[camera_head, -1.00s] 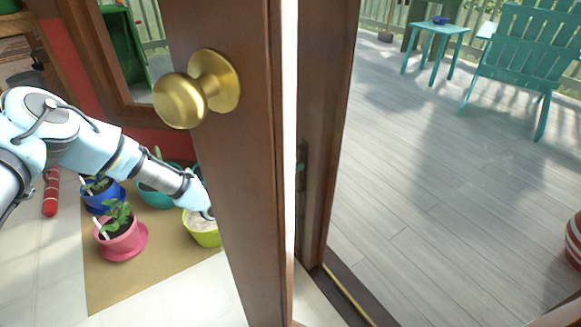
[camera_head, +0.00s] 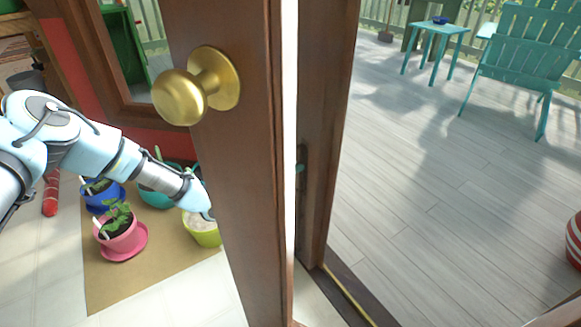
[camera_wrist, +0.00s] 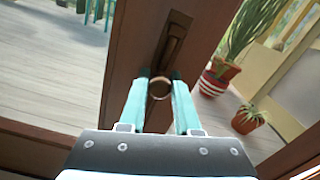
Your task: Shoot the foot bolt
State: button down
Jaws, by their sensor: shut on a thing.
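In the wrist view, the foot bolt (camera_wrist: 172,42) is a dark metal fitting on the brown wooden door (camera_wrist: 138,50), with a small round knob (camera_wrist: 160,89) at its near end. My gripper (camera_wrist: 160,84) has its two teal fingers closed on either side of this knob and holds it. In the head view, the door (camera_head: 245,170) stands ajar, with a brass door knob (camera_head: 195,86) on its face.
Potted plants, including a pink pot (camera_head: 122,240) and a lime pot (camera_head: 203,232), stand on a tan mat (camera_head: 110,285) below my arm.

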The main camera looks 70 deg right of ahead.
notch_tip(320, 180, down, 4)
jog(key=shift+b, duration=0.7)
jog(key=c, duration=0.6)
grip_release()
jog(key=shift+r, duration=0.1)
jog(key=p+v, duration=0.1)
jog(key=v, duration=0.9)
jog(key=shift+w+a, duration=0.2)
jog(key=shift+a, duration=0.15)
